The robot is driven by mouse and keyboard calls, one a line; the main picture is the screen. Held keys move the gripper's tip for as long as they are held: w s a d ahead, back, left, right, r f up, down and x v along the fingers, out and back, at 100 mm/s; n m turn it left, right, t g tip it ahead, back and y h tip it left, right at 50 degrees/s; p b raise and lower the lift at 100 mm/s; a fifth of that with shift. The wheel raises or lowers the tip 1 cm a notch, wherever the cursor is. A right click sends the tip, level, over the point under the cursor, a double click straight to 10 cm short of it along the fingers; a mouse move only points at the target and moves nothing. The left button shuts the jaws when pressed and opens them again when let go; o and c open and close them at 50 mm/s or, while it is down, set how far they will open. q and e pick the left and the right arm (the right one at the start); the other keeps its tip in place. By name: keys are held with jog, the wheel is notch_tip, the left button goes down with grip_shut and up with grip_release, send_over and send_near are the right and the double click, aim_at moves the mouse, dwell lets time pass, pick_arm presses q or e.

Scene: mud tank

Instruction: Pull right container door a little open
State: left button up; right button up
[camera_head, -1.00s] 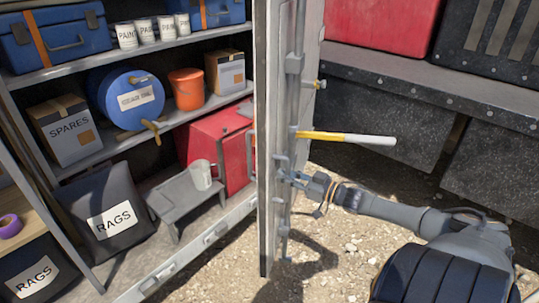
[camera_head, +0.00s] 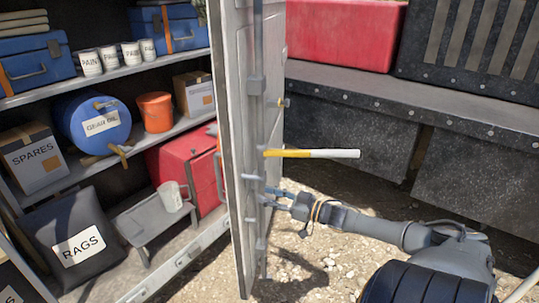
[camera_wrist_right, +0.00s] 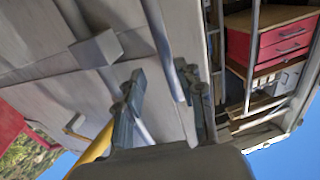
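The right container door (camera_head: 245,120) is a tall grey panel with vertical locking bars (camera_head: 257,140). It stands swung out from the container, with the shelves visible to its left. My right gripper (camera_head: 268,196) reaches in from the right at the door's outer face, by the lower bar fittings. In the right wrist view, its two fingers (camera_wrist_right: 165,100) are spread apart, with a grey rod (camera_wrist_right: 160,45) showing between them. I cannot tell whether either finger touches the rod. My left gripper is not in view.
A yellow and white handle (camera_head: 310,153) sticks out from the door above my right gripper. Shelves hold a blue drum (camera_head: 92,122), an orange bucket (camera_head: 155,112) and boxes. Grey bins (camera_head: 345,130) stand behind on the right. Gravel ground lies below.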

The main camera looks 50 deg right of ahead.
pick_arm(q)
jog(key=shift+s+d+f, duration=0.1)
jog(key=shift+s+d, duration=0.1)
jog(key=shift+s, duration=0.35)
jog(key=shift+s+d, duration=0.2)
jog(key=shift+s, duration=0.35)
pick_arm(e)
jog(key=v, duration=1.2)
jog(key=shift+s+d, duration=0.1)
jog(key=shift+d, duration=0.05)
